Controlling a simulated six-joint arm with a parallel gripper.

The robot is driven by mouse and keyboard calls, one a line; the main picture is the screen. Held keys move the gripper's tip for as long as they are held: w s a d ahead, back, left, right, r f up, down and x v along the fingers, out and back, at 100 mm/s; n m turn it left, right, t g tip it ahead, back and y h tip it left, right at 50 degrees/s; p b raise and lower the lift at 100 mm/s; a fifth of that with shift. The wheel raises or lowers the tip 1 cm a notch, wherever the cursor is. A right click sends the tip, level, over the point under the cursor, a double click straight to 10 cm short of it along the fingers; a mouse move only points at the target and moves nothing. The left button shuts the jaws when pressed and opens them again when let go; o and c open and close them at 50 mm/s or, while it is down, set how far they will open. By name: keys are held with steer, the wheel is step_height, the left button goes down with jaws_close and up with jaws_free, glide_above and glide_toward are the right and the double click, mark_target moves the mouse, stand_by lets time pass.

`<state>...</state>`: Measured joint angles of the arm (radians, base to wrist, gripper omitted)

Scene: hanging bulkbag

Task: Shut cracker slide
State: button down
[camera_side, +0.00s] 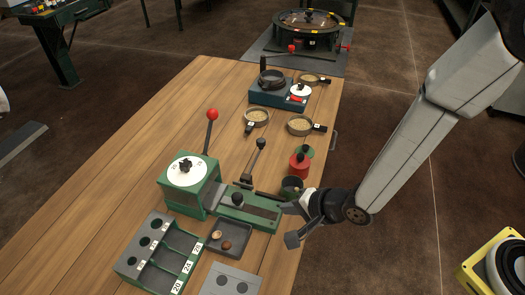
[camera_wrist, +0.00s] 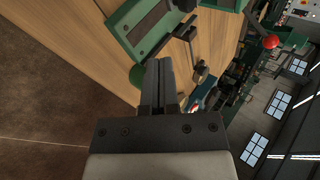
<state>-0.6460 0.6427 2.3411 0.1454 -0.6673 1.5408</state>
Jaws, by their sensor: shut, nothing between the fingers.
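The green cracker (camera_side: 190,183) stands on the wooden table with a white numbered dial on top and a red-balled lever (camera_side: 211,116). Its green slide track (camera_side: 255,210) runs out to the right, and a black knob (camera_side: 237,199) stands up on it. Part of the track (camera_wrist: 147,27) shows at the top of the wrist view. My gripper (camera_side: 288,208) is at the track's right end, its fingers close together and empty. In the wrist view my gripper (camera_wrist: 158,65) points toward the track. I cannot tell whether the fingers touch it.
A dark tray (camera_side: 227,239) with small nuts sits in front of the track. A green sorting box (camera_side: 160,254) is at front left. A dark green cup (camera_side: 292,187) and red canister (camera_side: 299,166) stand close behind my gripper. The table's left side is clear.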

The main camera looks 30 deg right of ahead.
mark_target(233, 198)
steer(key=x, duration=1)
steer(key=shift+w+a+r, duration=0.2)
steer(key=shift+w+a, duration=0.05)
steer(key=shift+w, duration=0.2)
steer(key=shift+w+a, duration=0.35)
steer(key=shift+w, duration=0.2)
steer(key=shift+w+a, duration=0.3)
steer(key=shift+w, duration=0.2)
steer(key=shift+w+a, duration=1.3)
steer(key=shift+w+a+r, duration=0.1)
steer(key=shift+w+a, duration=0.1)
steer(key=shift+a, duration=0.05)
steer(key=shift+s, duration=0.1)
